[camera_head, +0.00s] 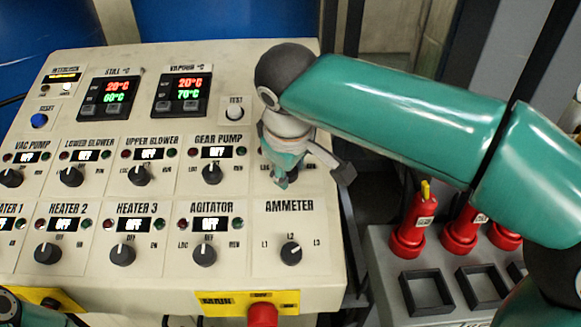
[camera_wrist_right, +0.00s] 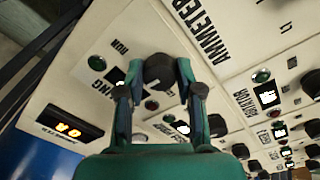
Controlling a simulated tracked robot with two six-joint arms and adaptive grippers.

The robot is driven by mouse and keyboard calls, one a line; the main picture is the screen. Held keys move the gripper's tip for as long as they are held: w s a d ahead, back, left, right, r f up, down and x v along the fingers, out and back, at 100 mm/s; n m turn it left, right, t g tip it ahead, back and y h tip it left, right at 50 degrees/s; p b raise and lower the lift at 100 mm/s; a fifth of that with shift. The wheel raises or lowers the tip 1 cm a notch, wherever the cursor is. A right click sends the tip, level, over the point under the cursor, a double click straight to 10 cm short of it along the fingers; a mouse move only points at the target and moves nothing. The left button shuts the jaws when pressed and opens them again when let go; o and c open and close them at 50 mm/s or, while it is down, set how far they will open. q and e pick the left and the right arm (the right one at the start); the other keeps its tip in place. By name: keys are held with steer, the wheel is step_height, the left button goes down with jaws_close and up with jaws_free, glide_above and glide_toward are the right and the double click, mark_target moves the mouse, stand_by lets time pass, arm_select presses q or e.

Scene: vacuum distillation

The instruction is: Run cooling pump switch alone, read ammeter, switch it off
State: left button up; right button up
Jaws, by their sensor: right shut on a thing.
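My right gripper (camera_head: 282,178) reaches down onto the cooling pump position, right of the gear pump switch (camera_head: 212,173). In the right wrist view its fingers are shut around the black cooling pump knob (camera_wrist_right: 158,72). The pump's small display (camera_wrist_right: 117,76) is partly hidden by a finger. An amber digital meter (camera_wrist_right: 68,130) shows in the wrist view; its digits are too small to read surely. The ammeter selector (camera_head: 291,252) points at about L2. My left gripper's fingers are not seen.
Several other switches, all with displays reading OFF, fill the panel (camera_head: 170,283). A red main knob (camera_head: 262,314) sits at the front edge. To the right, red handles (camera_head: 411,228) stand beside black square sockets (camera_head: 425,293).

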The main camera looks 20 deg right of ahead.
steer(key=shift+n, duration=0.4)
steer(key=o, duration=1.2)
steer(key=shift+c, duration=0.2)
steer(key=shift+r, duration=0.1)
steer(key=v, duration=1.1)
steer(key=shift+s+r, duration=0.15)
steer(key=shift+r, duration=0.2)
